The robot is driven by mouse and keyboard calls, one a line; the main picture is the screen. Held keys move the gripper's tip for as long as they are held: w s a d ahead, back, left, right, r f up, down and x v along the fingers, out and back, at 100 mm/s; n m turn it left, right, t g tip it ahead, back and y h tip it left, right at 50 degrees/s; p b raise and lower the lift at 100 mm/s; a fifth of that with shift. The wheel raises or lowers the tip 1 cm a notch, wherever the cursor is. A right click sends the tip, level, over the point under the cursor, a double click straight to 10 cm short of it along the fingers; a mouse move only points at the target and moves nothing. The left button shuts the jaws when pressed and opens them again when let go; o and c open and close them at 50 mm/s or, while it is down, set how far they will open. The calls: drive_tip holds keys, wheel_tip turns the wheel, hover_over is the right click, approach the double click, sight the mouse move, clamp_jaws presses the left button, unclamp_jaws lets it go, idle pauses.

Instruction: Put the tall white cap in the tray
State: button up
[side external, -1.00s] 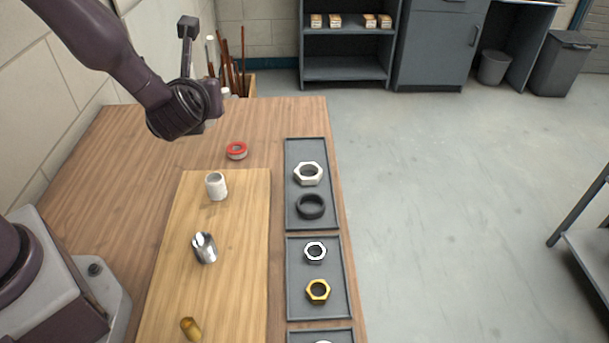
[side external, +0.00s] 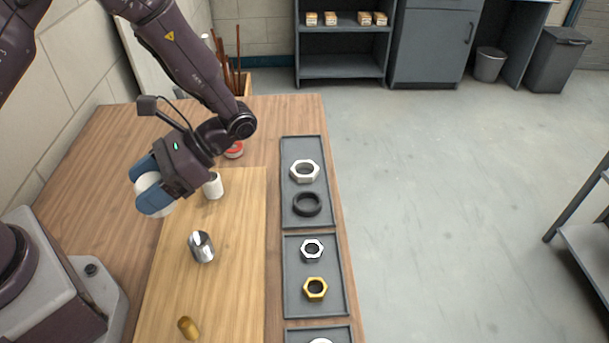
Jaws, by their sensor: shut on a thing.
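My gripper (side external: 152,187), with blue fingers, is at the left, raised above the left edge of the wooden board. It is shut on a white rounded piece (side external: 148,182), which appears to be the tall white cap; the fingers hide part of it. A white cylinder (side external: 214,188) stands on the board behind my wrist, partly covered. Three dark grey trays line the table's right side: the far tray (side external: 292,222), the middle tray (side external: 292,300) and a near tray (side external: 296,337) cut by the frame. My gripper is left of them all, apart from them.
The far tray holds a white nut (side external: 304,163) and a black ring (side external: 307,204). The middle tray holds a steel nut (side external: 312,240) and a brass nut (side external: 315,279). A metal fitting (side external: 201,248) and a brass piece (side external: 188,328) are on the board. A red-topped roll (side external: 234,150) is behind.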

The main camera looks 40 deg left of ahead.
drive_tip(key=w+d+n+h, duration=0.1)
drive_tip(key=d+n+h, duration=0.1)
drive_tip(key=n+h, duration=0.1)
drive_tip(key=w+d+n+t+h, duration=0.1)
drive_tip(key=d+n+h, duration=0.1)
drive_tip(key=n+h, duration=0.2)
drive_tip(key=w+d+n+t+h, duration=0.1)
drive_tip(key=d+n+h, duration=0.1)
drive_tip(key=n+h, duration=0.2)
drive_tip(key=shift+w+d+r+h, duration=0.2)
drive_tip(key=shift+w+r+h, duration=0.2)
drive_tip(key=shift+h, duration=0.5)
drive_tip(key=w+r+n+t+h, duration=0.4)
drive_tip(key=w+r+n+t, duration=0.1)
drive_tip(key=w+n+t, duration=0.95)
drive_tip(key=n+t+y, duration=0.6)
drive_tip(key=n+t, duration=0.2)
hover_over(294, 148)
drive_tip(key=d, duration=0.3)
drive_tip(key=f, duration=1.3)
drive_tip(key=shift+a+f, duration=0.25)
drive_tip(key=shift+w+f, duration=0.7)
drive_tip(key=shift+f, duration=0.05)
drive_tip(key=shift+f+h, duration=0.3)
drive_tip(key=shift+f, duration=1.1)
drive_tip(key=shift+f, duration=0.15)
